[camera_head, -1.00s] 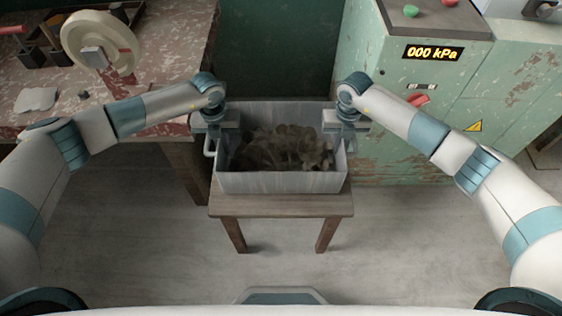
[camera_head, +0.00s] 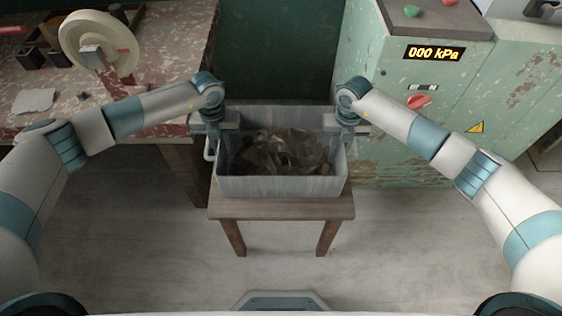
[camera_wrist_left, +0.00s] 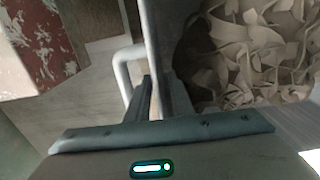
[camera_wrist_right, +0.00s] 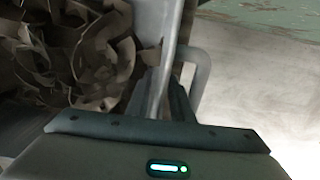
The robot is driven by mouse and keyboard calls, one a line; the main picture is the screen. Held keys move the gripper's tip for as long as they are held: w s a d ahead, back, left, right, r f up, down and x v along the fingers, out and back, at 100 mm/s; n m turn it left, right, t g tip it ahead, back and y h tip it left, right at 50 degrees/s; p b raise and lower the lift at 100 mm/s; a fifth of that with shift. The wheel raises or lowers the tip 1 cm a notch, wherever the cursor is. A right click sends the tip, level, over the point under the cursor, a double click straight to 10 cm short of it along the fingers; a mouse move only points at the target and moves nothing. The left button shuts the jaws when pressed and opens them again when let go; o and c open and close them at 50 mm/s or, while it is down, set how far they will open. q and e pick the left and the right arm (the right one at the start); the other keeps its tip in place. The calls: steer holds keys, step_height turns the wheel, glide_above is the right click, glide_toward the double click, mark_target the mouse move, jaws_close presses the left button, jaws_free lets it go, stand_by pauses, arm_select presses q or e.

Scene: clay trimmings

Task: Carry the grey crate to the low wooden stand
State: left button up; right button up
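The grey crate (camera_head: 282,187), full of clay trimmings (camera_head: 285,152), is upright over the low wooden stand (camera_head: 281,209). Its base appears to rest on the stand's top, though the contact is not clear. My left gripper (camera_head: 212,140) is at the crate's left wall and my right gripper (camera_head: 346,140) at its right wall. In the left wrist view, the fingers (camera_wrist_left: 158,97) straddle the wall beside a handle (camera_wrist_left: 122,62) and look shut on it. In the right wrist view, the fingers (camera_wrist_right: 163,97) likewise close around the wall, inside the other handle (camera_wrist_right: 201,75).
A red, paint-worn table (camera_head: 165,60) with a pale wheel (camera_head: 100,45) stands at the left. A green cabinet (camera_head: 385,140) with a pressure display (camera_head: 434,52) stands close at the right. The floor in front of the stand is clear.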

arm_select(q)
steer(key=shift+r, duration=3.3)
arm_select(e)
steer(key=shift+r, duration=0.1)
step_height(320, 180, up, 12)
steer(key=shift+f, duration=0.1)
